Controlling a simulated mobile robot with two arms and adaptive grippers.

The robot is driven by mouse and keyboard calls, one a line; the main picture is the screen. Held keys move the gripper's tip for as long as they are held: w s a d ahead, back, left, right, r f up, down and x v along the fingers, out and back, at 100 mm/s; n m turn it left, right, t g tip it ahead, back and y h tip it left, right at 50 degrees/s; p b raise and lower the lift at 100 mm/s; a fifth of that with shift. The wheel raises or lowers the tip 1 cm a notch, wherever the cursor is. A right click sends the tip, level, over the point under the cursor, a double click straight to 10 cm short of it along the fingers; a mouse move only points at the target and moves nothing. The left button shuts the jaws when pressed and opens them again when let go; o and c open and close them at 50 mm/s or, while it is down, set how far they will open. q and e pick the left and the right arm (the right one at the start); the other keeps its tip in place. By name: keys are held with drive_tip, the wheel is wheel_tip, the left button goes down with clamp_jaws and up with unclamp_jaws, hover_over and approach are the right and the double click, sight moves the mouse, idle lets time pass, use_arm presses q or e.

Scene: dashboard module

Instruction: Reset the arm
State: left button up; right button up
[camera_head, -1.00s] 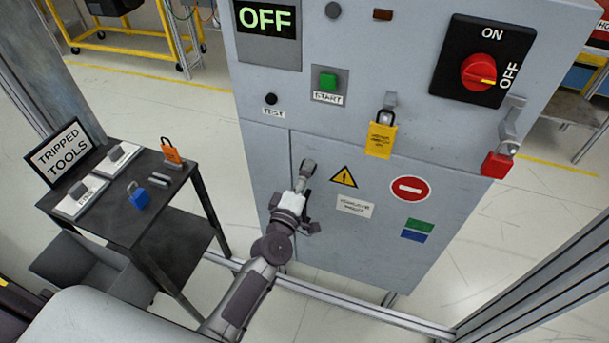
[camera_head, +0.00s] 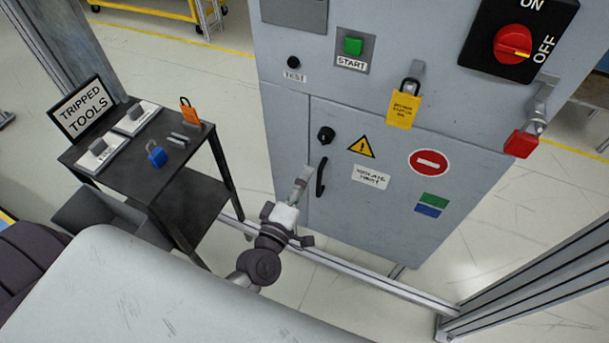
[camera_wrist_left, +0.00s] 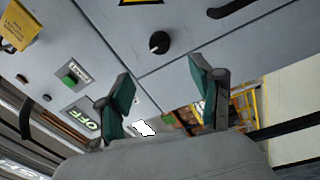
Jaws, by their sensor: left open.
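My left arm comes in at the bottom middle of the head view, and its gripper (camera_head: 304,182) is in front of the lower door of the grey cabinet (camera_head: 290,130). In the left wrist view the gripper (camera_wrist_left: 162,100) is open, with its two green-padded fingers apart and nothing between them. A black knob (camera_head: 326,135) and a black door handle (camera_head: 320,178) are just beyond the gripper in the head view. The knob also shows in the wrist view (camera_wrist_left: 159,43). My right gripper is not in view.
A dark cart (camera_head: 150,182) at the left holds a blue padlock (camera_head: 156,154), an orange padlock (camera_head: 189,111) and a "TRIPPED TOOLS" sign (camera_head: 81,108). A red rotary switch (camera_head: 512,44), yellow tag (camera_head: 403,109) and red padlock (camera_head: 521,144) are on the cabinet. Metal rails (camera_head: 360,279) run below.

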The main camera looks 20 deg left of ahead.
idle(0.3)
use_arm(q)
drive_tip(key=s+f+m+g+h, duration=0.1)
drive_tip(key=s+f+m+g, duration=0.35)
drive_tip(key=f, duration=1.05)
drive_tip(key=s+f+m+g, duration=0.4)
drive_tip(key=s+f+m, duration=0.15)
drive_tip(key=f, duration=0.95)
drive_tip(key=s+a+f+m+g, duration=0.2)
drive_tip(key=s+f, duration=0.3)
drive_tip(key=s, duration=0.4)
drive_tip(key=s+a+f+m+g+y, duration=0.1)
drive_tip(key=s+f+g, duration=0.3)
drive_tip(key=s, duration=0.6)
drive_tip(key=s+a+f+m+g, duration=0.3)
drive_tip(key=s+f+m, duration=0.1)
drive_tip(key=s+f, duration=0.4)
drive_tip(key=shift+s+f+y, duration=0.15)
drive_tip(key=shift+s+y, duration=0.15)
drive_tip(key=shift+s, duration=0.35)
